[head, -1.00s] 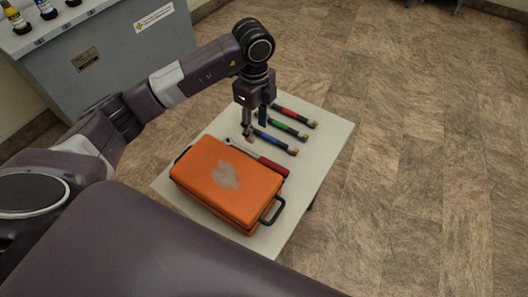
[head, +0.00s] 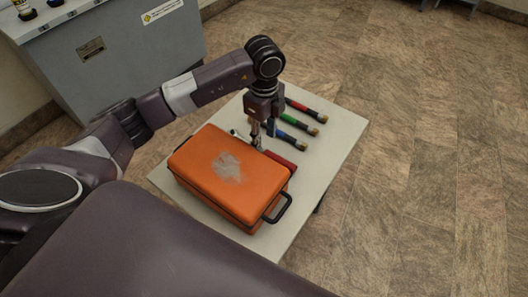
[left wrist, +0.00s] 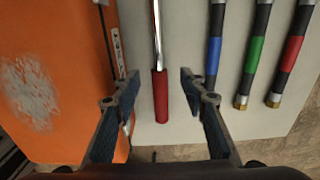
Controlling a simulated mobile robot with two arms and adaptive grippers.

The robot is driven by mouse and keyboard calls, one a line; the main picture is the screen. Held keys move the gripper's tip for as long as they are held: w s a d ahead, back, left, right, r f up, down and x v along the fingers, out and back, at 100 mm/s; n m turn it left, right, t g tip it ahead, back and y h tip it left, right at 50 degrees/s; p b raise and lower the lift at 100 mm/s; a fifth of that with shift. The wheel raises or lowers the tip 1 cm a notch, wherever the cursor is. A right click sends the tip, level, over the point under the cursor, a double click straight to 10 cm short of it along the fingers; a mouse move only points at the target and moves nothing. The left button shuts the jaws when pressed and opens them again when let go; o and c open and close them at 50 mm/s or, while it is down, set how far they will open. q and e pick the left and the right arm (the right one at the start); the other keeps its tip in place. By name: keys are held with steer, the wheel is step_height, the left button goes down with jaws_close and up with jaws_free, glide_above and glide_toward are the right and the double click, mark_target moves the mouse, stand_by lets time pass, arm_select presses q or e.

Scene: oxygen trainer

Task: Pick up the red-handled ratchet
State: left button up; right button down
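The red-handled ratchet lies on the small white table (head: 335,150), beside the orange case. Its red handle (head: 281,159) shows in the head view, with part of the shaft hidden behind my gripper. In the left wrist view the red handle (left wrist: 160,97) and chrome shaft (left wrist: 156,35) lie between my spread fingers, touching neither as far as I can see. My left gripper (head: 265,136) points down over the ratchet and is open; its fingers also show in the left wrist view (left wrist: 159,78). My right gripper is not in view.
The orange case (head: 222,180) is close to the ratchet on its left. Blue (head: 288,141), green (head: 299,128) and red-banded (head: 304,109) hoses lie on its other side. A grey cabinet (head: 120,60) stands at the upper left. The table's right strip is bare.

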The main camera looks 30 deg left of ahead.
mark_target(264, 150)
arm_select(q)
step_height(264, 150, down, 5)
steer(key=shift+s+f+p, duration=0.1)
steer(key=shift+f+p, duration=0.1)
steer(key=shift+p, duration=0.3)
steer(key=shift+c, duration=0.3)
jaws_close()
